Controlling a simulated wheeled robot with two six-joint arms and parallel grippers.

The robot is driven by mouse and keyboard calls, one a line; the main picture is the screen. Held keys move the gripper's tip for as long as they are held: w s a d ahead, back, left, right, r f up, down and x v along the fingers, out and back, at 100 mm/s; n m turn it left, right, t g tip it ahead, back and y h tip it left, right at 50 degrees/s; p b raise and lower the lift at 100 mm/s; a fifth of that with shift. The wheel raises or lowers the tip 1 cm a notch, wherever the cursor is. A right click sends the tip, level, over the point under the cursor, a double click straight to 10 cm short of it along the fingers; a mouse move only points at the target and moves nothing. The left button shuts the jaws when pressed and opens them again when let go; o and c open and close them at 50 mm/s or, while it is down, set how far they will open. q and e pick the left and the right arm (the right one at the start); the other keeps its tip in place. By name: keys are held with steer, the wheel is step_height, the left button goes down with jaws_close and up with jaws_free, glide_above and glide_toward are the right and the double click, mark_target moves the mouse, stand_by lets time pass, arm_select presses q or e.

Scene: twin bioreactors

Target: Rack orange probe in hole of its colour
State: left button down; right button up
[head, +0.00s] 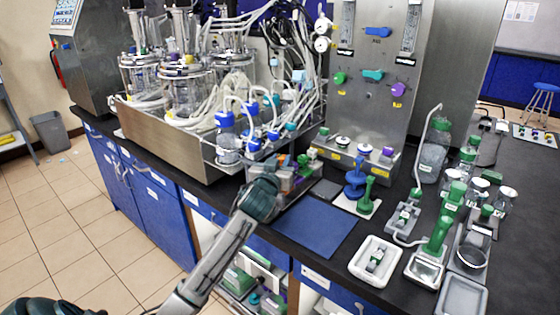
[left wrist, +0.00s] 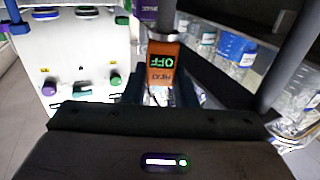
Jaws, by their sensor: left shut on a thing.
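My left gripper (head: 264,190) is at the front edge of the bench, close to a small rack (head: 294,180) with coloured parts at the foot of the bioreactor unit. In the left wrist view the orange probe (left wrist: 163,67), a block with green lettering and a metal collar, stands between the dark fingers of my left gripper (left wrist: 161,88), which is shut on it. The probe's far end and the rack holes are hidden or too small to make out. My right gripper is not in view.
A blue mat (head: 315,227) lies to the right of the gripper. Tubing and glass vessels (head: 185,85) crowd the left. The mat is clear.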

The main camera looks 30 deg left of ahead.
arm_select(q)
steer(key=shift+f, duration=0.25)
stand_by(0.4)
steer(key=shift+f+b, duration=0.45)
steer(key=shift+f, duration=0.15)
steer(key=shift+f, duration=0.15)
stand_by(0.4)
steer(key=shift+f+b, duration=0.5)
steer(key=shift+f, duration=0.1)
steer(key=shift+f, duration=0.3)
steer(key=shift+f+b, duration=0.35)
steer(key=shift+b, duration=0.05)
steer(key=shift+f, duration=0.3)
stand_by(0.6)
steer(key=c, duration=1.1)
jaws_free()
